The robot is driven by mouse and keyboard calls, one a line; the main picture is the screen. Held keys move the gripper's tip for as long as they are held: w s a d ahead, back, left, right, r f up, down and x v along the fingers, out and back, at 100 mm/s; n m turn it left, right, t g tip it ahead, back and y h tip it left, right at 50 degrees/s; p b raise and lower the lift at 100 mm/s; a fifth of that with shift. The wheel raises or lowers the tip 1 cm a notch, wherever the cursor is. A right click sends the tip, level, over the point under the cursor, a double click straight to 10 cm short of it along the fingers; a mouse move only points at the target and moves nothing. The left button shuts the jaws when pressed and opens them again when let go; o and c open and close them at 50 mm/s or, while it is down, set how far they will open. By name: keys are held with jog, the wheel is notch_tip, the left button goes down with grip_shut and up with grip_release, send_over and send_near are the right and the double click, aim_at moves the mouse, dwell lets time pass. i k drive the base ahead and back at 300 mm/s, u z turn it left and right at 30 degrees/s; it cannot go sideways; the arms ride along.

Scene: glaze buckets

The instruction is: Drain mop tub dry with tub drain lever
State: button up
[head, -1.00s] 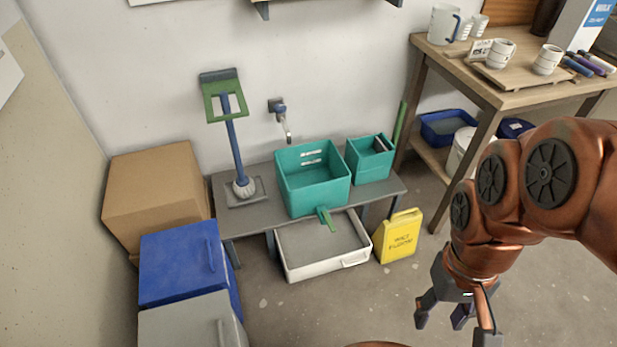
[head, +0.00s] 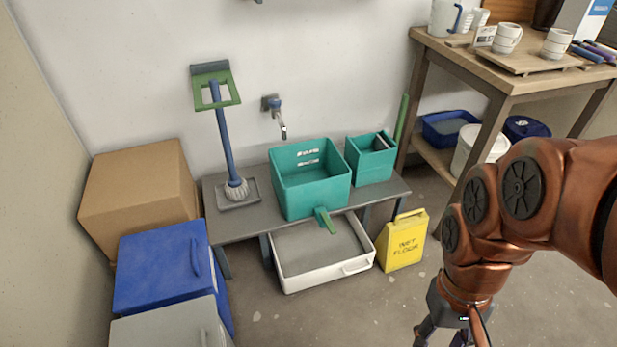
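The teal mop tub (head: 312,195) stands on a low grey bench below a wall tap. Its inside is only partly seen, and I cannot tell how much water it holds. The green drain lever (head: 326,221) sticks out low on the tub's front and slopes down to the right. A white tray (head: 313,284) with a grey inside lies on the floor below it. My gripper (head: 447,336) hangs at the bottom right, well apart from the lever. Its fingertips are cut off by the picture's lower edge.
A yellow wet-floor sign (head: 403,245) stands right of the tray. A smaller teal bucket (head: 370,165) and a mop (head: 229,150) flank the tub. Blue (head: 160,268) and grey bins and a cardboard box (head: 140,190) fill the left. Floor before the tray is clear.

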aim_at(325, 217)
jog(key=u, duration=0.25)
jog(key=k, duration=0.7)
jog(key=u, duration=0.6)
jog(key=k, duration=0.45)
jog(key=z, duration=0.85)
jog(key=i, duration=1.65)
jog(key=u, duration=0.75)
